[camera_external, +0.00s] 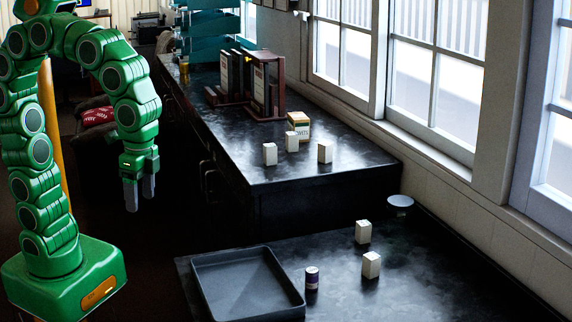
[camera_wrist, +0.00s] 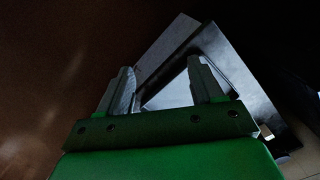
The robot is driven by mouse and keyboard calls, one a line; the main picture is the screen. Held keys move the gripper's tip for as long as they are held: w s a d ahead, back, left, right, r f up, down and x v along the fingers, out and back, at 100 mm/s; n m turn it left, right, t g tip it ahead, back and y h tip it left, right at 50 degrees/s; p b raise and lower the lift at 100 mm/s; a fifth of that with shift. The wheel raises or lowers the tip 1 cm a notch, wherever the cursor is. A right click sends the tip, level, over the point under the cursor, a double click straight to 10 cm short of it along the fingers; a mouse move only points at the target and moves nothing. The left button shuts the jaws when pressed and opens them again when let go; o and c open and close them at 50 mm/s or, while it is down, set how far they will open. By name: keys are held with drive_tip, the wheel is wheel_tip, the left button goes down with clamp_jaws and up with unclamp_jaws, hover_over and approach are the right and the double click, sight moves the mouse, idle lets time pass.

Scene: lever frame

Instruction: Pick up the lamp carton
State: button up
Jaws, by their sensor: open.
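Several small white cartons stand on the dark counters, too small to read. On the far counter are a left one (camera_external: 269,154), a middle one (camera_external: 291,142) and a right one (camera_external: 324,152). A larger cream and yellow box (camera_external: 299,126) with faint lettering stands behind them. On the near counter are two more white cartons, a rear one (camera_external: 363,232) and a front one (camera_external: 371,265). I cannot tell which is the lamp carton. My gripper (camera_external: 139,195) is open and empty, pointing down left of the counters, apart from every carton. Its fingers show in the wrist view (camera_wrist: 164,88).
A dark tray (camera_external: 242,285) lies on the near counter, with a purple and white can (camera_external: 312,278) beside it. A dark red rack (camera_external: 264,88) stands on the far counter (camera_external: 350,165). Windows line the right wall. A gap separates the counters.

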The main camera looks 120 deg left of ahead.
drive_tip(key=w+a+r+n, duration=0.1)
drive_tip(key=w+a, duration=0.3)
drive_tip(key=w, duration=0.4)
drive_tip(key=w+a+n, duration=0.1)
drive_tip(key=w+a, duration=0.2)
drive_tip(key=w, duration=0.4)
drive_tip(key=n+t+y, duration=0.1)
drive_tip(key=n+t, duration=0.1)
drive_tip(key=n, duration=0.3)
hover_over(364, 223)
drive_tip(key=s, duration=0.1)
drive_tip(key=f, duration=0.9)
drive_tip(key=d+f, duration=0.1)
drive_tip(key=f, duration=0.4)
drive_tip(key=shift+a+f, duration=0.25)
drive_tip(key=shift+a, duration=0.05)
drive_tip(key=shift+w+a+f, duration=0.1)
drive_tip(key=shift+w+f, duration=0.05)
drive_tip(key=shift+f, duration=1.05)
drive_tip(key=shift+w+a+f, duration=0.15)
drive_tip(key=shift+f, duration=1.1)
drive_tip(key=shift+w+a+f, duration=0.1)
drive_tip(key=shift+w+f, duration=0.05)
drive_tip(key=shift+f, duration=1.05)
drive_tip(key=c, duration=1)
drive_tip(key=shift+c, duration=0.2)
drive_tip(key=shift+r, duration=0.15)
